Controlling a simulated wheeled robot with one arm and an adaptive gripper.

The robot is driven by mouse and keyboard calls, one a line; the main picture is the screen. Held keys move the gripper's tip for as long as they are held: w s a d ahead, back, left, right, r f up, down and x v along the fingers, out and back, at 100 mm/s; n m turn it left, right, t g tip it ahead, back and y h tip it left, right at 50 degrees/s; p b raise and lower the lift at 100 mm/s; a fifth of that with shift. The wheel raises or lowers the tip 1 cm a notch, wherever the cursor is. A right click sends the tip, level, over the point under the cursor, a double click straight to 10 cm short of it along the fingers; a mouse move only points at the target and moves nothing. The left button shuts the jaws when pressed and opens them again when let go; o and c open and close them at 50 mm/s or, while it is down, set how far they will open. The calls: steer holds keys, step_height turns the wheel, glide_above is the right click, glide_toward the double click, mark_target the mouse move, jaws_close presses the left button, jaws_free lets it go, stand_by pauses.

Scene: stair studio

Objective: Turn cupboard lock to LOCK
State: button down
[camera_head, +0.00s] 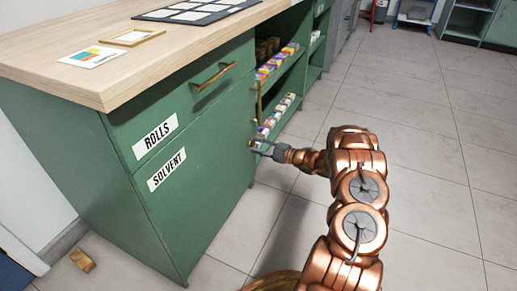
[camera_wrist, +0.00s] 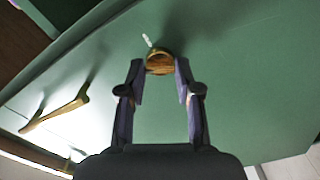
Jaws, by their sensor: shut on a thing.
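The cupboard lock is a round brass knob (camera_wrist: 160,63) on a green cupboard front, seen in the wrist view. A small white mark (camera_wrist: 147,40) lies beside it, too small to read. My gripper (camera_wrist: 158,74) is shut on the knob, with one fingertip on each side of it. In the head view my gripper (camera_head: 260,147) reaches the far edge of the green cupboard door (camera_head: 205,185) labelled SOLVENT, and the knob is mostly hidden there. The knob's turn position cannot be told.
A drawer labelled ROLLS with a brass handle (camera_head: 213,77) sits above the door. A brass handle (camera_wrist: 58,110) is also near the gripper in the wrist view. Open shelves (camera_head: 280,92) hold small colourful boxes. A brass-coloured block (camera_head: 83,260) lies on the floor. The tiled floor at right is clear.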

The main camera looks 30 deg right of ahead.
steer(key=n+b, duration=0.1)
steer(key=n, duration=0.1)
steer(key=n+b, duration=0.1)
steer(key=n, duration=0.2)
steer(key=shift+a+f+b, duration=0.1)
steer(key=shift+a+b, duration=0.1)
steer(key=shift+b, duration=0.2)
stand_by(0.4)
steer(key=c, duration=0.8)
jaws_free()
steer(key=shift+d, duration=0.1)
steer(key=v, duration=1.2)
